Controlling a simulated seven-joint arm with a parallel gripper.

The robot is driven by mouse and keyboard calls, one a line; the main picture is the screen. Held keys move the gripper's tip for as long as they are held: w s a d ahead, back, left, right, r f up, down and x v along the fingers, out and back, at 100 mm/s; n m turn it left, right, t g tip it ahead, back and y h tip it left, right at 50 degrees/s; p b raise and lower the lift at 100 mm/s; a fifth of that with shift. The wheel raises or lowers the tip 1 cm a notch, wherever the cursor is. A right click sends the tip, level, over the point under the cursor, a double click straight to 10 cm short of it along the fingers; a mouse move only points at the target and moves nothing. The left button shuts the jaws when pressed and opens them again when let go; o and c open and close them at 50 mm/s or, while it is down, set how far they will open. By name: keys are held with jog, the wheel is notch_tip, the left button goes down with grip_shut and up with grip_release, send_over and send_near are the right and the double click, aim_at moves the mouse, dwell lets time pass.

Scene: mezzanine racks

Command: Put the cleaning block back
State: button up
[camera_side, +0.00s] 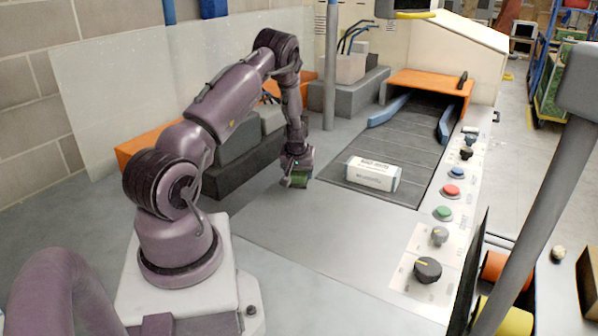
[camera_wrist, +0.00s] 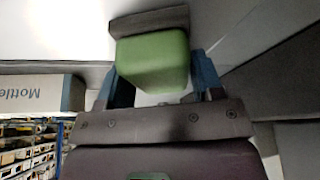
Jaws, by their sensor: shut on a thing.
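I cannot tell whether the slab is part of the block. My gripper (camera_side: 297,170) points down and is shut on the green block. In the wrist view, blue fingers of my gripper (camera_wrist: 160,72) stand on both sides of it. Whether the block touches the worktop is unclear.
A white carton (camera_side: 372,174) lies on the dark belt (camera_side: 400,150) right of my gripper; the carton also shows in the wrist view (camera_wrist: 45,93). Grey blocks (camera_side: 240,165) stand left behind my gripper. A metal post (camera_side: 331,70) rises behind it. The front worktop is clear.

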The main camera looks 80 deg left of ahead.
jog(key=o, duration=0.9)
jog(key=shift+f, duration=0.1)
